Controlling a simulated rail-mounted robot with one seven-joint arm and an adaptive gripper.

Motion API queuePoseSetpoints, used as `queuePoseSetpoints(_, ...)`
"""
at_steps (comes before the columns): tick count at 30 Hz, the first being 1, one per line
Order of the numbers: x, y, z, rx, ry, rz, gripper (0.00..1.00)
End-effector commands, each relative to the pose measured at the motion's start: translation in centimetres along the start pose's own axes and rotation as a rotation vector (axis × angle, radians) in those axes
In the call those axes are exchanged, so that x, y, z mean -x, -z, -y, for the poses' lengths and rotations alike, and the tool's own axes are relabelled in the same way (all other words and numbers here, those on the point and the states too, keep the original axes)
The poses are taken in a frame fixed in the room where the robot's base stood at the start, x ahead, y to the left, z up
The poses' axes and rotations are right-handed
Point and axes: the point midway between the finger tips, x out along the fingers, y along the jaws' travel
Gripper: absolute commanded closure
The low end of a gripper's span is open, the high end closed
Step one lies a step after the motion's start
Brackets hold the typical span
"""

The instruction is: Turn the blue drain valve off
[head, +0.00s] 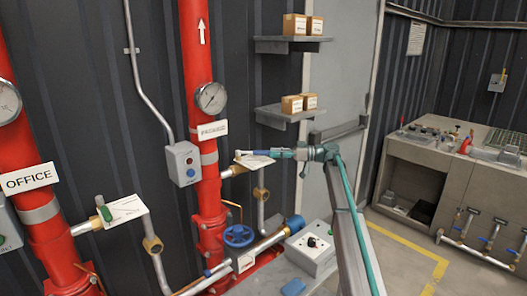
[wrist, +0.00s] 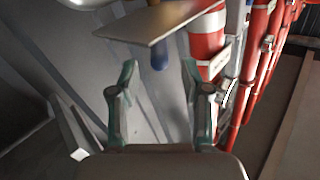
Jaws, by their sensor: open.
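In the head view the plate (head: 257,163) sits on a side branch of the middle red pipe; the blue handle there is hard to make out beside my gripper. My gripper (head: 256,153) reaches in from the right at the plate's height. Nothing is held, and I cannot tell whether a finger touches the handle.
A blue handwheel (head: 238,236) and a grey control box (head: 310,247) stand below. A similar branch with a green handle (head: 103,208) is at left. Red pipes (head: 196,80) rise close by. Shelves with boxes (head: 293,104) hang behind. Open floor lies at right.

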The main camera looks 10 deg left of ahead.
Motion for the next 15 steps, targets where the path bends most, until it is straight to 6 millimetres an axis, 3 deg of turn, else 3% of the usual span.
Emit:
queuePoseSetpoints(7, -3.8, 0.1, 0.1, -0.001, 0.001, 0.001, 0.53)
queuePoseSetpoints(15, -5.2, 0.0, 0.0, -0.001, -0.001, 0.001, 0.53)
